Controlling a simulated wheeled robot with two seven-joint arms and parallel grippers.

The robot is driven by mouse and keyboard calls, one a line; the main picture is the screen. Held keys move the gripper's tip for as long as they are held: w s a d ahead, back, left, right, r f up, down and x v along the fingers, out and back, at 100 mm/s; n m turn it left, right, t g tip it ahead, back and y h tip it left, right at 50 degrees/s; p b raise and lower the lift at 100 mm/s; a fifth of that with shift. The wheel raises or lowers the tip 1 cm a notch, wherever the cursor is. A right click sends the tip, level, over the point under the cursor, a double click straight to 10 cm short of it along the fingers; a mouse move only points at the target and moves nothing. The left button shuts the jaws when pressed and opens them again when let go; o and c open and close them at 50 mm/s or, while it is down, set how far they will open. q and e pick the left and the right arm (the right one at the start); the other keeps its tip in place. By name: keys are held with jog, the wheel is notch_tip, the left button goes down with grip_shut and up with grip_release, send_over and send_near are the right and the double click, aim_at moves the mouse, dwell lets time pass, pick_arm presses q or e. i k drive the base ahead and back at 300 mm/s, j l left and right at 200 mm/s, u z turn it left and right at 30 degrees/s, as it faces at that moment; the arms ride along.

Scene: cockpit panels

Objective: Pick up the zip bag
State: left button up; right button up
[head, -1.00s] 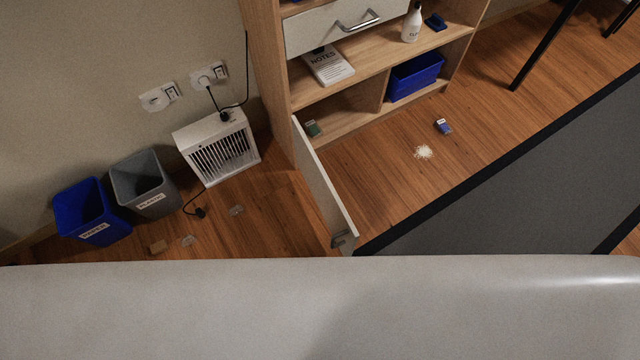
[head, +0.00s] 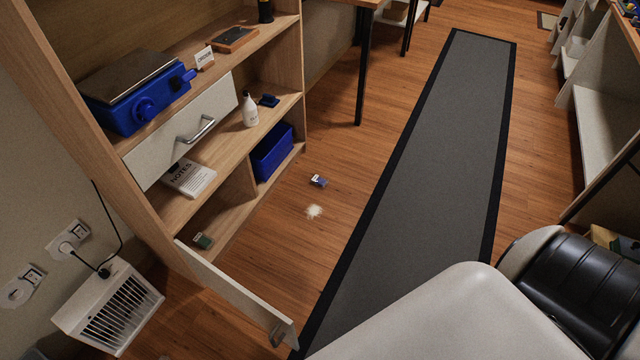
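I cannot make out a zip bag for certain in the head view now. A small blue and white packet (head: 317,181) lies on the wooden floor in front of the shelf unit. A small green item (head: 203,240) lies on the lowest shelf, too small to identify. Neither of my grippers is in view. A large pale part of my own body hides the floor at the bottom right.
The wooden shelf unit (head: 292,60) has an open cabinet door (head: 240,297) jutting over the floor. A blue bin (head: 272,152), notes (head: 188,178) and a white bottle (head: 250,110) stand on shelves. A white heater (head: 108,305) is at lower left. The grey mat (head: 425,150) is clear.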

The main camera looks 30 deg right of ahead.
aim_at(319, 181)
jog(key=i+l+u, duration=0.1)
jog(key=l+u, duration=0.35)
jog(key=l, duration=2.15)
